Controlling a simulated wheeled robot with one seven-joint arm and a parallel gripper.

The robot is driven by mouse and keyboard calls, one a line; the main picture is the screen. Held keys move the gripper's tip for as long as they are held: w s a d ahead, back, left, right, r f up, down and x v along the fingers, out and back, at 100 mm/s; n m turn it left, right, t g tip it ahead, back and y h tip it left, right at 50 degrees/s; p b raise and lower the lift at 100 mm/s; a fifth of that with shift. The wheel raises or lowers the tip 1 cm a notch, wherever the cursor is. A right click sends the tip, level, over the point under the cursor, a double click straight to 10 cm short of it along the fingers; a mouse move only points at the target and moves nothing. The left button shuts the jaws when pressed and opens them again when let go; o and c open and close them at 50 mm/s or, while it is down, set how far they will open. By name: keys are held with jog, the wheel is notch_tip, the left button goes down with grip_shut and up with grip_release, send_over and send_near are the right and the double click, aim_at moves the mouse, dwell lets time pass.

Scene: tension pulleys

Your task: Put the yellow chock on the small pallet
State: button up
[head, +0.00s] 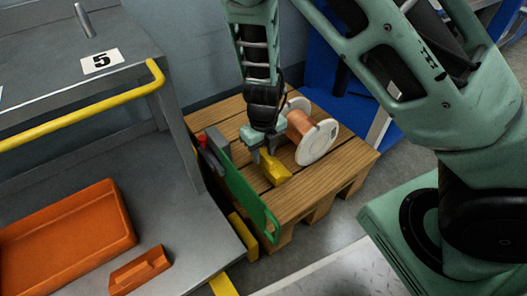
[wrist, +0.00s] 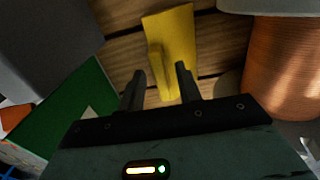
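The yellow chock (head: 275,170) lies on the slats of the small wooden pallet (head: 330,172), between a green board and a copper spool. In the wrist view the chock (wrist: 172,42) is ahead of my gripper, with its near end close to the fingertips. My gripper (head: 262,157) points down over the pallet, just at the back-left end of the chock. In the wrist view its two fingers (wrist: 161,82) stand apart, with the chock's near end showing in the gap. I see a gap beside the left finger; whether the right finger touches the chock I cannot tell.
The copper spool with white flanges (head: 318,143) stands close on the right. The green board (head: 240,188) and a grey block (head: 217,139) are on the left. A grey cart (head: 185,225) with a yellow rail (head: 90,110) and orange trays (head: 65,235) stands left of the pallet.

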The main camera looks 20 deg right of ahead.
notch_tip(320, 180, up, 11)
jog(key=p, duration=0.8)
jog(key=s+a+r+n+g+y, duration=0.1)
jog(key=s+a+r+n, duration=0.4)
jog(key=n, duration=0.5)
jog(key=s+a+r+n+g+y, duration=0.1)
jog(key=s+a+r+n, duration=0.2)
jog(key=s+r+n, duration=0.55)
jog(key=s+d+r+n+t, duration=0.1)
jog(key=s+r+n, duration=0.2)
jog(key=n, duration=0.8)
jog(key=s+r+n+t+h, duration=0.1)
jog(key=s+r+n, duration=0.2)
jog(key=n, duration=0.9)
jog(key=shift+s+d, duration=0.4)
jog(key=shift+s, duration=0.35)
